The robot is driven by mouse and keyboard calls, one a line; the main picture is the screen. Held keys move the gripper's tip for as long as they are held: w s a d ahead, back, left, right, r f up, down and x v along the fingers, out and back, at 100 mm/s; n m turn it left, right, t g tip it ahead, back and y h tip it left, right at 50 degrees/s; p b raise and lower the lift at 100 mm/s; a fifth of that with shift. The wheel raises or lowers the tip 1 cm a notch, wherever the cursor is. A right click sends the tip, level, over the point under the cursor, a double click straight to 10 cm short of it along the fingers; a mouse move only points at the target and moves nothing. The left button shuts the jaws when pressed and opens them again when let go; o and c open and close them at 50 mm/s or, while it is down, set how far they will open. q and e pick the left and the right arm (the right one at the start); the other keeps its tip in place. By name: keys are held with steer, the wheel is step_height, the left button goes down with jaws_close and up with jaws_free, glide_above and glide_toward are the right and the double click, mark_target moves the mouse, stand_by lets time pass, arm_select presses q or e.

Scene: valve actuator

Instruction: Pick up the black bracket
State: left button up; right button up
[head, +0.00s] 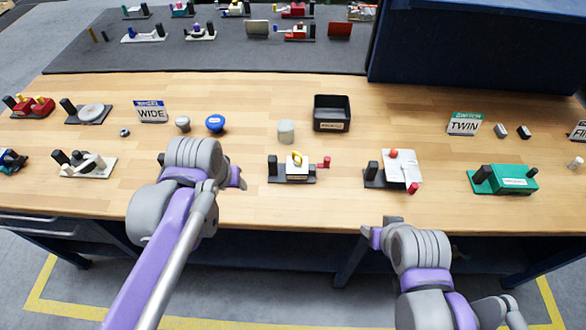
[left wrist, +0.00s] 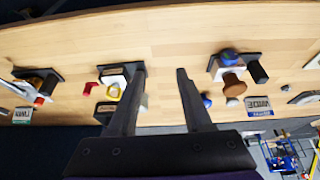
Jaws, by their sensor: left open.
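Several black bracket-like bases with uprights stand on the wooden bench, and I cannot tell which one the task means. One black bracket (head: 273,167) carries a block with a yellow ring and a red knob; it also shows in the left wrist view (left wrist: 138,76), partly behind a finger. Another black bracket (left wrist: 258,71) with blue and brown knobs is mostly hidden behind my left arm in the head view. My left gripper (left wrist: 160,69) is open and empty above the bench, its fingers between these two.
A black tray (head: 332,126) stands behind, with a grey cylinder (head: 286,131) and blue knob (head: 215,123) to its left. A WIDE sign (head: 151,111) and a TWIN sign (head: 465,123) stand upright. A white-plated assembly (head: 397,170) and green assembly (head: 510,180) are at right.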

arm_select(q)
steer(key=w+d+r+g, duration=0.2)
steer(key=w+d, duration=0.1)
steer(key=w, duration=0.6)
steer(key=g, duration=0.2)
glide_above(272, 158)
step_height(272, 158, down, 3)
steer(key=shift+w+f+g, duration=0.15)
steer(key=shift+f+g, duration=0.1)
steer(key=shift+g, duration=0.05)
step_height(272, 158, down, 12)
steer(key=shift+r, duration=0.1)
jaws_close()
stand_by(0.7)
